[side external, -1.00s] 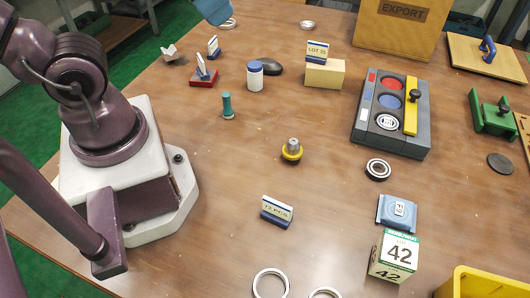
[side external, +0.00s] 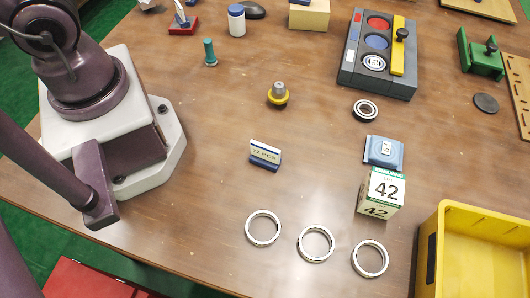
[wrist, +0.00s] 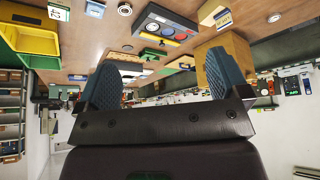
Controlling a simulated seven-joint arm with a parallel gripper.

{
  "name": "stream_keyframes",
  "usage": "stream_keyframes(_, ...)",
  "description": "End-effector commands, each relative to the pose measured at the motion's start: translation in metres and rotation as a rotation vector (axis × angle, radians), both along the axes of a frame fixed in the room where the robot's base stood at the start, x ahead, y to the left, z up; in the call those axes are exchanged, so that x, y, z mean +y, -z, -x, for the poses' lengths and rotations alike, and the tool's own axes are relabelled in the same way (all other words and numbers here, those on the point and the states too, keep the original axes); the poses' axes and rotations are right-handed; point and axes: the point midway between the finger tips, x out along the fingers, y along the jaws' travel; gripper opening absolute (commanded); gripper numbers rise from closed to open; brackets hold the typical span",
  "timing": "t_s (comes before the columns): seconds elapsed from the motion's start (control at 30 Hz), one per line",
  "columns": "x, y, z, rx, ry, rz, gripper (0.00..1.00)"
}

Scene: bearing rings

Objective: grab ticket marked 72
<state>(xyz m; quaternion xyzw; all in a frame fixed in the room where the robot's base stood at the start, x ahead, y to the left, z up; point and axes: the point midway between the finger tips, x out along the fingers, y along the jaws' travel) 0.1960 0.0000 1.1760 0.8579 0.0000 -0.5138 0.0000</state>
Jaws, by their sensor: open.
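The ticket (side external: 265,152) marked "72 PCS" is a small cream card standing in a blue holder (side external: 264,165) on the wooden table, in the middle of the side external view. I cannot make it out in the wrist view. My gripper (wrist: 165,78) shows in the wrist view with its two blue ribbed fingers wide apart and nothing between them. It is outside the side external view, away from the ticket.
Near the ticket are a yellow-collared part (side external: 278,95), a box marked 42 (side external: 382,190), a blue packet (side external: 384,152) and loose rings (side external: 263,228). A yellow bin (side external: 485,215) stands at right. A LOT ticket (wrist: 222,19) shows in the wrist view. Table left of the ticket is clear.

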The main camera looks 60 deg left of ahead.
Motion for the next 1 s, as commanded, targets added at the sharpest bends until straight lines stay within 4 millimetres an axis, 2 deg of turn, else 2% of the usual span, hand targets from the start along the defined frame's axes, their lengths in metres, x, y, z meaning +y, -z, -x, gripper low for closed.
stream_keyframes(0.17,-0.004,0.0,0.0,0.002,0.019,0.0,0.94)
stream_keyframes(0.27,-0.017,0.01,-0.002,0.052,0.089,0.002,0.94)
stream_keyframes(0.43,-0.057,0.05,-0.009,0.26,0.244,0.043,0.94)
stream_keyframes(0.57,-0.092,0.086,-0.013,0.417,0.254,0.08,0.94)
stream_keyframes(0.7,-0.124,0.128,-0.011,0.552,0.157,0.078,0.94)
stream_keyframes(0.8,-0.141,0.159,-0.011,0.607,0.034,0.053,0.94)
stream_keyframes(1.0,-0.155,0.206,-0.02,0.58,-0.289,0.021,0.94)
